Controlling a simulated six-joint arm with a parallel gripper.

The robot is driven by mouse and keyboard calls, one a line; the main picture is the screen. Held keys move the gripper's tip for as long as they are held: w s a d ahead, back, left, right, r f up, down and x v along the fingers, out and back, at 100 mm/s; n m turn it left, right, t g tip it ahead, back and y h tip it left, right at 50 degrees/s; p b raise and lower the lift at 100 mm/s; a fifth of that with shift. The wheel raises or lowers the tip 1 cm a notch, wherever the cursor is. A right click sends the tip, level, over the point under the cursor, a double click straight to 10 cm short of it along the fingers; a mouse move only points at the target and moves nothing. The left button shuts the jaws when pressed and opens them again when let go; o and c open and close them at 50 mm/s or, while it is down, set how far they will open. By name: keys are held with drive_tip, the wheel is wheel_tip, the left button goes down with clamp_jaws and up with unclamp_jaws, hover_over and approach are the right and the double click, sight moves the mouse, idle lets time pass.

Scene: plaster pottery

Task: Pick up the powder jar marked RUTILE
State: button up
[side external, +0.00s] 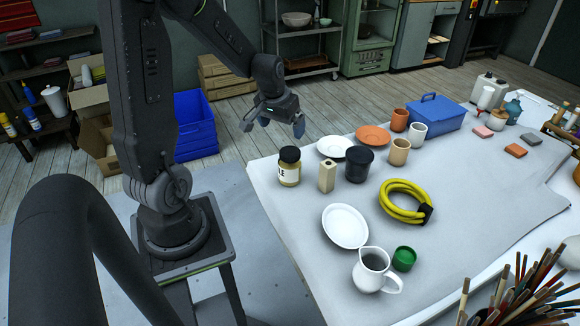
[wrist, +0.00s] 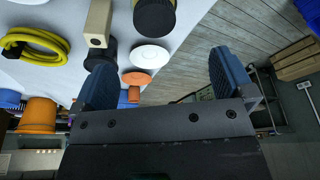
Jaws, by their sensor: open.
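A powder jar (side external: 289,169) with a black lid and ochre contents stands upright near the table's left edge. Only the letters "LE" of its pale label show in the side external view. In the wrist view the jar (wrist: 155,16) is at the top edge, mostly its dark lid, with its label out of sight. My gripper (side external: 272,121) is open and empty, above and beyond the jar, past the table's far-left edge. Its two blue fingers (wrist: 166,80) are spread wide in the wrist view, with the jar apart from them.
A beige block (side external: 327,177) stands close right of the jar, with a black pot (side external: 359,165) beyond it. A white plate (side external: 334,147) lies behind. A yellow hose coil (side external: 405,202), white oval dish (side external: 346,226) and pitcher (side external: 371,270) are farther right and nearer. The table left of the jar is clear.

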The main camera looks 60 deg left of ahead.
sight(290, 151)
drive_tip(key=x, duration=0.7)
drive_tip(key=shift+f, duration=0.4)
drive_tip(key=shift+w+d+x, duration=0.1)
drive_tip(key=shift+d+x, duration=0.05)
drive_tip(key=shift+x, duration=1.2)
drive_tip(key=shift+w+d+x, duration=0.1)
drive_tip(key=shift+d+x, duration=0.05)
drive_tip(key=shift+x, duration=1.2)
drive_tip(key=shift+c, duration=0.3)
drive_tip(key=c, duration=1)
drive_tip(key=shift+c, duration=0.6)
drive_tip(key=shift+r, duration=0.15)
